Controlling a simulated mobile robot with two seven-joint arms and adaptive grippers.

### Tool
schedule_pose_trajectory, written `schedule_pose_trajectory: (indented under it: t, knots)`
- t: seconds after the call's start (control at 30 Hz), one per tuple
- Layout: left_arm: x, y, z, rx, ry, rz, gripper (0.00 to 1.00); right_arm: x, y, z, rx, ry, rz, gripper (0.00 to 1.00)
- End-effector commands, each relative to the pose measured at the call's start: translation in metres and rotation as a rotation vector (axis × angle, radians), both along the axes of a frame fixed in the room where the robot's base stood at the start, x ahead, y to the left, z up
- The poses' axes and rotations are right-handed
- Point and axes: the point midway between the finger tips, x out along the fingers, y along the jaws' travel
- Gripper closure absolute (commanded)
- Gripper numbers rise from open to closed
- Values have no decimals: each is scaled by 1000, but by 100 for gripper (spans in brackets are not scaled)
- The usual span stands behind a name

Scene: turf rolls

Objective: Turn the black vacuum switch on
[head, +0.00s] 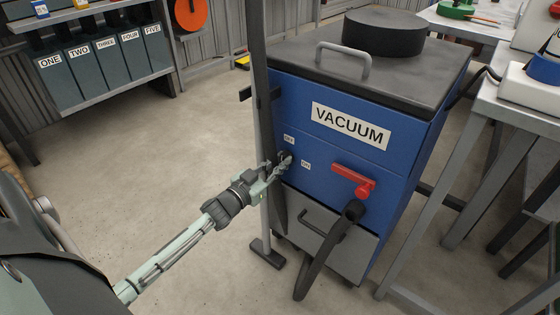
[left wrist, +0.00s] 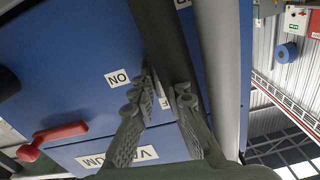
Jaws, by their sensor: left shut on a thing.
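The blue vacuum (head: 325,150) stands upright on the floor, with a white VACUUM label on its front. A small black switch (head: 284,155) is at the front's left side, near the OFF label (head: 289,140) and the ON label (head: 306,164). My left gripper (head: 282,163) is at the switch, its fingers closed around it and hiding most of it. In the left wrist view the fingers (left wrist: 166,92) come close together near the ON label (left wrist: 118,77). The switch's exact angle is hidden. My right gripper is not in view.
A grey vertical pole (head: 261,90) stands just left of the switch. A red handle (head: 354,181) and a black hose (head: 330,250) are on the vacuum's right front. A grey table (head: 515,105) stands right. The floor at left is clear.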

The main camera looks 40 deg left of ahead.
Motion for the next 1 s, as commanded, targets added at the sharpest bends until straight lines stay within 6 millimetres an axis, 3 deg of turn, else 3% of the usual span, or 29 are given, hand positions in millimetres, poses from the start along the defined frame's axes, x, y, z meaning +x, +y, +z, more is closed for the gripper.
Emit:
schedule_pose_trajectory:
  t: [0.5, 0.77, 1.0]
  knots:
    - [0, -2, -1, 450, -35, 0, 100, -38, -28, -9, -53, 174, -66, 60]
    - [0, -3, -2, 695, -55, 0, 100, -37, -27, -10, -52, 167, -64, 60]
    - [0, -4, -3, 923, -73, 0, 100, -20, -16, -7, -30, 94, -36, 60]
